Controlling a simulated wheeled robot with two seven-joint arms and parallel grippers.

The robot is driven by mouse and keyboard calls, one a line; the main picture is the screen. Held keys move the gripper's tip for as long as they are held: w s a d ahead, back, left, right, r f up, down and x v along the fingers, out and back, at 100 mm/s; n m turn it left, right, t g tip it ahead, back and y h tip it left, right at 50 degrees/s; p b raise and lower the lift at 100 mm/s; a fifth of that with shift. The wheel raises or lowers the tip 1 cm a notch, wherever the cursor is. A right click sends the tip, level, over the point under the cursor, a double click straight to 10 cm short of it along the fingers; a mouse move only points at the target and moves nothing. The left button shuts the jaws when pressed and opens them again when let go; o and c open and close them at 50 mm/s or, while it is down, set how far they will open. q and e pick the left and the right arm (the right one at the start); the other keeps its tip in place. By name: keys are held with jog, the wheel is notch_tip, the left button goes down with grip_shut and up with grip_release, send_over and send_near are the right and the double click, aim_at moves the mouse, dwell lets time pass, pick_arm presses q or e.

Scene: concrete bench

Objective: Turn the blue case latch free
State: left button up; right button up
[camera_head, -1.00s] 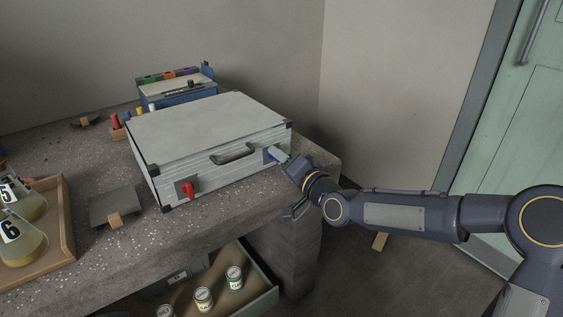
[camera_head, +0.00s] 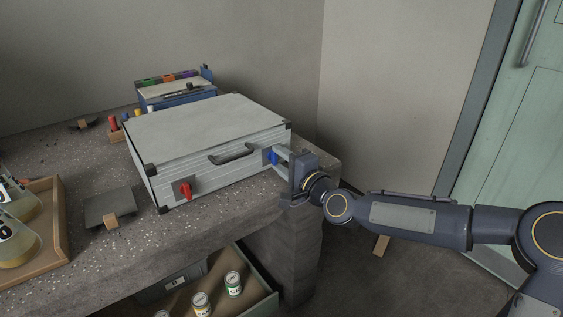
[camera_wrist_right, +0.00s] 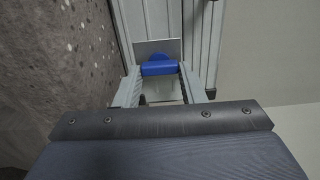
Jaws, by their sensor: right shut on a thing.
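The grey case (camera_head: 205,135) lies closed on the bench with its front towards me. Its blue latch (camera_head: 273,157) is at the right end of the front, on a small plate, and also shows in the right wrist view (camera_wrist_right: 160,68). My right gripper (camera_head: 279,158) reaches the case from the right; in the right wrist view its fingers (camera_wrist_right: 160,88) lie on either side of the blue latch and are shut on it. The red latch (camera_head: 185,191) at the left end of the front points slightly down. My left gripper is out of view.
A dark handle (camera_head: 232,153) sits between the latches. A wooden tray (camera_head: 62,225) with flasks is at the left, by a dark plate (camera_head: 108,207). An open drawer (camera_head: 262,297) with several cans juts out below the bench. A blue box (camera_head: 175,93) stands behind the case.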

dwell(0.3)
jog(key=o, duration=1)
